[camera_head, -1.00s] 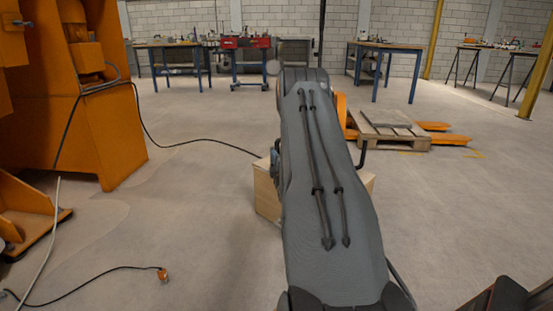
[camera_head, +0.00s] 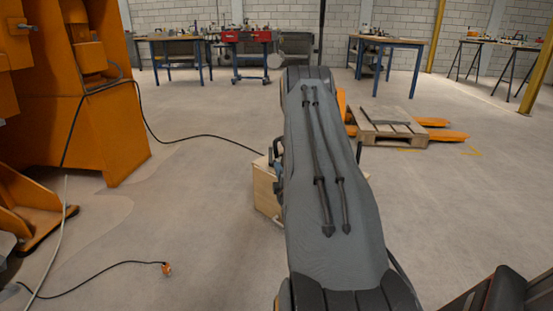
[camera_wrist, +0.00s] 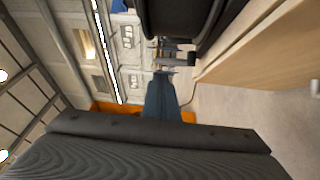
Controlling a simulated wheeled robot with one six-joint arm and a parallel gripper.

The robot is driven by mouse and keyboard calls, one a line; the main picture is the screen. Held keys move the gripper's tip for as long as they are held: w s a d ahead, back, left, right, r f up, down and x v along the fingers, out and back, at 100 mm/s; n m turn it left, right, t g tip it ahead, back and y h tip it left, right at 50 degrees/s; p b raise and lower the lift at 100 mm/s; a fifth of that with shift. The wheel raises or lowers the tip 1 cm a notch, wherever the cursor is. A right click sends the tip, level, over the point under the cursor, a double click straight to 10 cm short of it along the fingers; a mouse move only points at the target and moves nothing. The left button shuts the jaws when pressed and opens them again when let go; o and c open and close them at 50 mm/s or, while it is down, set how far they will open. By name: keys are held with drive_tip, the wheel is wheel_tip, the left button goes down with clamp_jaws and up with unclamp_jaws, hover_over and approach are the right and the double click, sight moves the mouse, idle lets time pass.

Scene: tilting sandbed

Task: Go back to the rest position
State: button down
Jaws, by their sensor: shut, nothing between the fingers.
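My gripper (camera_wrist: 177,58) shows at the top of the wrist view, under its dark body. Its fingers look shut and hold nothing. In the head view my grey arm reaches forward through the middle of the picture and hides the gripper. The wrist view looks back along my own arm, whose dark ribbed link fills the bottom.
A wooden box (camera_head: 265,192) stands on the floor partly behind my arm. An orange machine (camera_head: 110,130) is at left, with a black cable (camera_head: 200,136) on the floor. A pallet (camera_head: 385,122) on an orange pallet truck is at right. Workbenches (camera_head: 390,42) line the back wall.

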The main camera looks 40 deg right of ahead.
drive_tip(key=shift+p+v, duration=0.45)
drive_tip(key=shift+v, duration=1.05)
